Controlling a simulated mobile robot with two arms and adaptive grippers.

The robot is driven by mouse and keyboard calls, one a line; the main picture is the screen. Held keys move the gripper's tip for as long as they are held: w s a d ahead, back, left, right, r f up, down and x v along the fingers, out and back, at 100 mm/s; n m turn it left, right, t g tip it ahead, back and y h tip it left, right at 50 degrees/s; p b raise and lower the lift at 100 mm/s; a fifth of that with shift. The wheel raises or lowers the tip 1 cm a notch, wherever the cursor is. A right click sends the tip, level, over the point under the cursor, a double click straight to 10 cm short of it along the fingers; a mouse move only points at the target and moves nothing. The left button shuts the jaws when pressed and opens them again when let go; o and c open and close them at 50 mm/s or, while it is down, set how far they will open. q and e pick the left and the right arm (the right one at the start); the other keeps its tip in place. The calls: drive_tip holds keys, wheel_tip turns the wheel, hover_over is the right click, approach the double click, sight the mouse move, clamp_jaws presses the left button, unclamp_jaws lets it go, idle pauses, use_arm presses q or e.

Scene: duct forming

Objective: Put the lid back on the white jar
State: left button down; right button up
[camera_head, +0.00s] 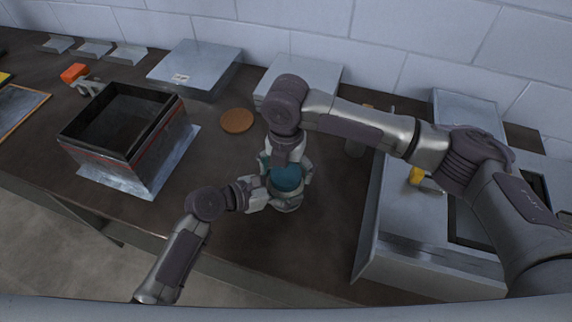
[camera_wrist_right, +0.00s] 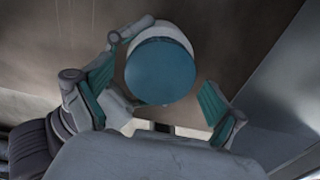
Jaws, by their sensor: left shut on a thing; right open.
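The white jar (camera_head: 288,203) stands upright on the dark bench top. A round teal lid (camera_head: 286,178) is over its mouth; in the right wrist view the lid (camera_wrist_right: 160,72) covers most of the jar's top, with a white rim of the jar (camera_wrist_right: 163,30) showing behind it. I cannot tell whether it is fully seated. My left gripper (camera_head: 265,193) is shut on the jar's side from the left. My right gripper (camera_head: 286,168) reaches down from above, its fingers open and apart on both sides of the lid (camera_wrist_right: 155,100).
A brown disc (camera_head: 236,120) lies on the bench behind and left of the jar. A dark open box (camera_head: 160,140) stands at left. A large grey metal unit (camera_head: 425,255) stands at right. Grey metal plates (camera_head: 195,65) lie along the back wall. The bench in front of the jar is clear.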

drive_tip(key=c, duration=1.2)
drive_tip(key=m, duration=0.6)
drive_tip(key=shift+m, duration=0.4)
drive_tip(key=m, duration=0.5)
drive_tip(key=shift+f, duration=0.1)
drive_tip(key=m, duration=0.7)
drive_tip(key=shift+a+m, duration=0.1)
drive_tip(key=shift+m, duration=0.2)
drive_tip(key=m, duration=0.8)
drive_tip(key=o, duration=1.3)
